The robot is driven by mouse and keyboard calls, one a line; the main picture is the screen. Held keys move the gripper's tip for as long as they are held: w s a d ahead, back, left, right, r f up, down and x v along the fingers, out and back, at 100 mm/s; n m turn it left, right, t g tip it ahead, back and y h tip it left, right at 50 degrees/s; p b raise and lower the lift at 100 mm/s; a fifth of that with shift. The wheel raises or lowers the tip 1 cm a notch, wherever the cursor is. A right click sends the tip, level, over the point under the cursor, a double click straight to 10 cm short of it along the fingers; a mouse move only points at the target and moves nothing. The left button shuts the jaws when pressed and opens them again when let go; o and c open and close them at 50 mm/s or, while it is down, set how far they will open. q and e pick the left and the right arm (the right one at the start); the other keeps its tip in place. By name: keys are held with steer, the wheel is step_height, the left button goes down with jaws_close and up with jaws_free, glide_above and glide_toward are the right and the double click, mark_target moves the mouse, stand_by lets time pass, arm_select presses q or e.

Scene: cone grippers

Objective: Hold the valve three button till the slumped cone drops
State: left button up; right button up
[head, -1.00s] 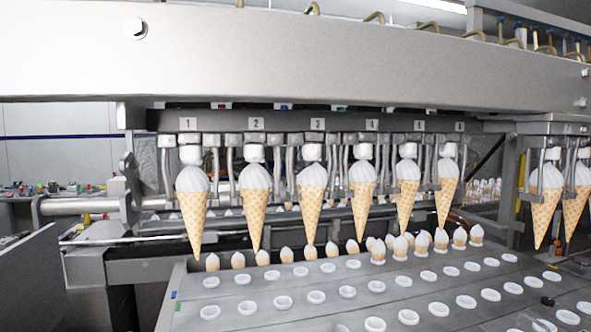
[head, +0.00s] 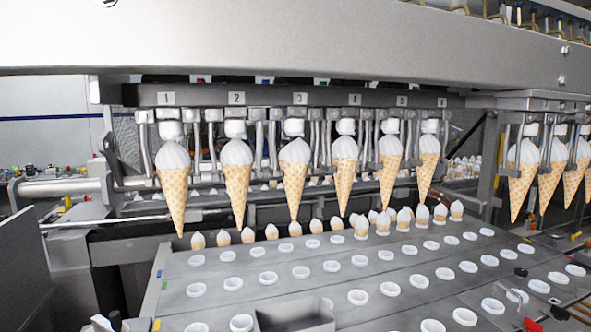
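A row of cones hangs under number plates 1 to 6, each held upright by a metal cone gripper of the machine. The cone under plate 3 (head: 294,188) hangs below its plate (head: 300,99), its white top swirled. I cannot pick out a clearly slumped cone; the cones under plates 4 (head: 344,180) and 6 (head: 428,170) look slightly tilted. Small red, blue and green spots show under the beam above the plates, but I cannot tell whether one is the valve three button. Neither of my own grippers is in view.
A wide tray deck (head: 215,273) below the cones has rows of white-ringed holes, with small cones standing at its back rows. A grey open box (head: 295,314) sits at the front. A thick beam (head: 300,45) crosses above. More cones (head: 522,180) hang at right.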

steer(key=shift+w+a, duration=0.15)
steer(key=shift+a, duration=0.05)
jaws_close()
arm_select(q)
steer(key=shift+w, duration=0.1)
arm_select(e)
steer(key=shift+d, duration=0.15)
stand_by(0.8)
arm_select(q)
jaws_close()
